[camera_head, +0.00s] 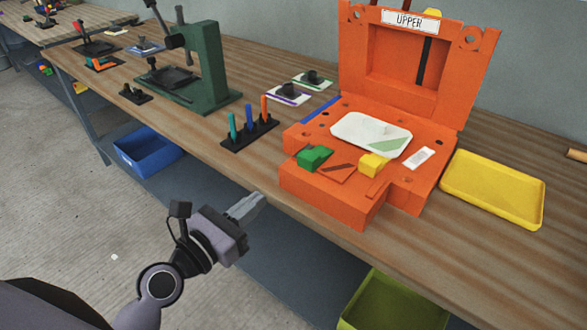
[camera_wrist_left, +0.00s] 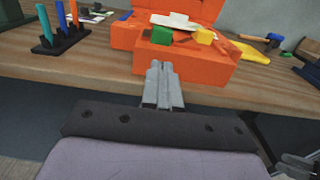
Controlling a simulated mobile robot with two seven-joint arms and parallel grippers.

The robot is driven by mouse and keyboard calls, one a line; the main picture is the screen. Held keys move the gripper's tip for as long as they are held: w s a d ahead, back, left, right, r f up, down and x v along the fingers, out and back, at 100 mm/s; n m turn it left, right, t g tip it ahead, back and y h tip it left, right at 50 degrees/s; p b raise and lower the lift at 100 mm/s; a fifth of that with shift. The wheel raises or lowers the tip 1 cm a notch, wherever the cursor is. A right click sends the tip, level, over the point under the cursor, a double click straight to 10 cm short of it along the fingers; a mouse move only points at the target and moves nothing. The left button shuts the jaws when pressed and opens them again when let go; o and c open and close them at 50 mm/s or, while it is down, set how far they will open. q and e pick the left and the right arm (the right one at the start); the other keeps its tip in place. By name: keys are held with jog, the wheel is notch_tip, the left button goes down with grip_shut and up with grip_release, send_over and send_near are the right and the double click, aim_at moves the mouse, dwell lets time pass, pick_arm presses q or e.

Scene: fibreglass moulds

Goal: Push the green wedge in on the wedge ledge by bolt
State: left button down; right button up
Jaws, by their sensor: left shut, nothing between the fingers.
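The green wedge (camera_head: 314,157) sits on the front left part of the orange mould base (camera_head: 330,202), beside a flat ledge with dark slanted marks (camera_head: 336,172). It also shows in the left wrist view (camera_wrist_left: 161,35). I cannot tell which part is the bolt. A yellow block (camera_head: 373,164) sits to the right of the ledge. My left gripper (camera_head: 254,203) is shut and empty, in front of the table's edge and apart from the mould. In the left wrist view its fingers (camera_wrist_left: 162,72) point toward the mould's front face, below the green wedge. My right gripper is not in the head view.
The mould's lid (camera_head: 402,88), labelled UPPER, stands open behind. A white sheet with a pale green patch (camera_head: 363,131) lies on the base. A yellow tray (camera_head: 492,188) is to the right. A black rack (camera_head: 248,135) with coloured sticks is to the left.

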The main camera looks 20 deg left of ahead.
aim_at(303, 162)
pick_arm(q)
jog(key=x, duration=1.2)
jog(key=shift+p, duration=0.3)
jog(key=shift+x, duration=1.65)
